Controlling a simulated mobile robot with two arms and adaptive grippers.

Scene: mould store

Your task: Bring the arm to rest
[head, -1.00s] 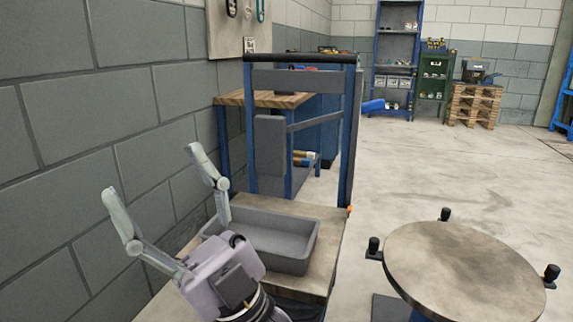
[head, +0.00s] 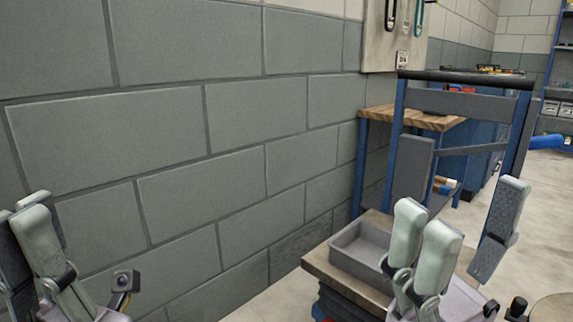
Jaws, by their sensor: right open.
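My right gripper (head: 464,214) is at the lower right, its pale fingers pointing up and spread apart. It is open with nothing between the fingers. In the picture it overlaps the right end of a grey tray and the board under it; I cannot tell the gap in depth. My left gripper (head: 28,212) is at the lower left edge, partly cut off by the frame. Its fingers point up in front of the block wall and overlap each other, so their opening is unclear. No object shows in it.
The grey tray (head: 345,248) looks empty and sits on a wooden-topped cart (head: 319,262) with a blue frame and dark handle (head: 465,79). A workbench (head: 388,114) stands behind it. The grey block wall (head: 200,150) fills the left. Open floor (head: 547,205) shows at the right.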

